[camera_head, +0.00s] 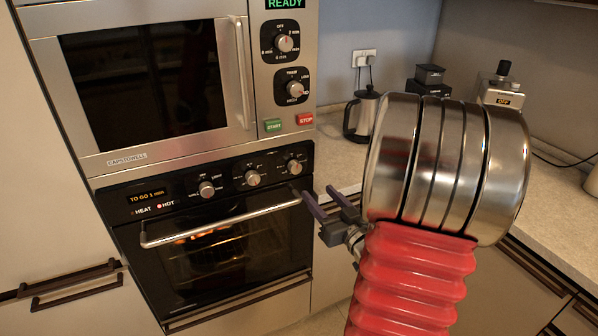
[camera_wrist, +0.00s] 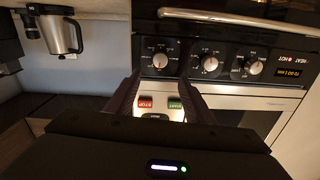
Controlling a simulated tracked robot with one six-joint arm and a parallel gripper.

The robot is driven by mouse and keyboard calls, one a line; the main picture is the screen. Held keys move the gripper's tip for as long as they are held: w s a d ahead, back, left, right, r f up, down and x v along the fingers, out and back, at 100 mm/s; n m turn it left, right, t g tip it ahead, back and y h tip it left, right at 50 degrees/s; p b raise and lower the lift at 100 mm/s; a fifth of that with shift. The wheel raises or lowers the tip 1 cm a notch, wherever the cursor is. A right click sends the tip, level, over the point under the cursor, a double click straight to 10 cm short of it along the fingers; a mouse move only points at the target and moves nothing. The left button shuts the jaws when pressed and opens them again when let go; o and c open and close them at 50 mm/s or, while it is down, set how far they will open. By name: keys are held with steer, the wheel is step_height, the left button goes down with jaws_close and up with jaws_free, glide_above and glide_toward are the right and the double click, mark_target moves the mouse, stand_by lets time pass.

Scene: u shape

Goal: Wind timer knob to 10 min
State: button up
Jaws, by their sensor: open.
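My gripper (camera_head: 322,197) is open, its two dark fingers pointing at the oven panel, to the right of and below the rightmost oven knob (camera_head: 294,166). In the wrist view, which is upside down, that knob (camera_wrist: 160,60) appears between and beyond the fingertips of my gripper (camera_wrist: 160,76), apparently apart from them. The oven also has a middle knob (camera_head: 253,178) and a left knob (camera_head: 206,189). Their small labels are too blurred to tell which is the timer. The oven display (camera_head: 152,196) reads "TO GO 1 min". The upper appliance's top knob (camera_head: 285,43) has minute markings.
The upper appliance shows "READY" and has a green START button (camera_head: 273,125) and a red STOP button (camera_head: 305,119). The oven handle (camera_head: 220,221) juts out below the knobs. A kettle (camera_head: 361,115) stands on the counter to the right. The oven's HOT light is lit.

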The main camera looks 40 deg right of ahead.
mark_target(297, 170)
steer(key=x, duration=1.3)
steer(key=shift+w+d, duration=0.1)
steer(key=shift+w, duration=0.1)
steer(key=shift+c, duration=0.5)
steer(key=c, duration=0.9)
